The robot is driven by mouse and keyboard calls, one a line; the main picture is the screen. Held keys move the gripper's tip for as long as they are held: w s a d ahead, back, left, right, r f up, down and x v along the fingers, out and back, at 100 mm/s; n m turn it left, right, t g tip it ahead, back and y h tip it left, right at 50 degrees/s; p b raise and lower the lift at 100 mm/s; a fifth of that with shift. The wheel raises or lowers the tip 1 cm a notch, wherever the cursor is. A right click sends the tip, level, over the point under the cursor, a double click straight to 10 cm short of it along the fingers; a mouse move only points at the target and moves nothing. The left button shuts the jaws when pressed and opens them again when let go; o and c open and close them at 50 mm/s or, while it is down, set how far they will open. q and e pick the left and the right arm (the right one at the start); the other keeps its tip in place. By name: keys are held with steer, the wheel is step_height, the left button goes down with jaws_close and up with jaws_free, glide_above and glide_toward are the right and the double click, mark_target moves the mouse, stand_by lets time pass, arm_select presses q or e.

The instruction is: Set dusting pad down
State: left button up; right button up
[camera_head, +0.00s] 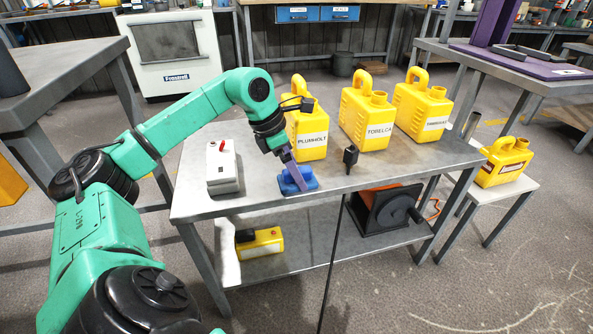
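A blue dusting pad (305,185) is at the front part of the grey metal table's top (370,182), right of the white box with a red switch. My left gripper (293,174) comes down from above and its narrow fingers meet the top of the pad. The fingers look close together on the pad; its grasped part is hidden behind them. The pad appears level, at or just above the table top; the exact gap cannot be told. My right gripper is not in view.
A white box with a red switch (222,170) and a small black part (350,158) stand on the table. Yellow jerry cans (365,122) line its back edge. Another yellow can (503,162) stands on a low white stand at right. The table's front right is clear.

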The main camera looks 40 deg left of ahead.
arm_select(q)
steer(key=p+v, duration=0.2)
steer(key=v, duration=0.9)
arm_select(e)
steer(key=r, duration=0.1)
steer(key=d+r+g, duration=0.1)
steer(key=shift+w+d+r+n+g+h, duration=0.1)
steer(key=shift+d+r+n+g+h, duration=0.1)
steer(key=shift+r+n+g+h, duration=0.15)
arm_select(q)
steer(key=shift+f, duration=0.1)
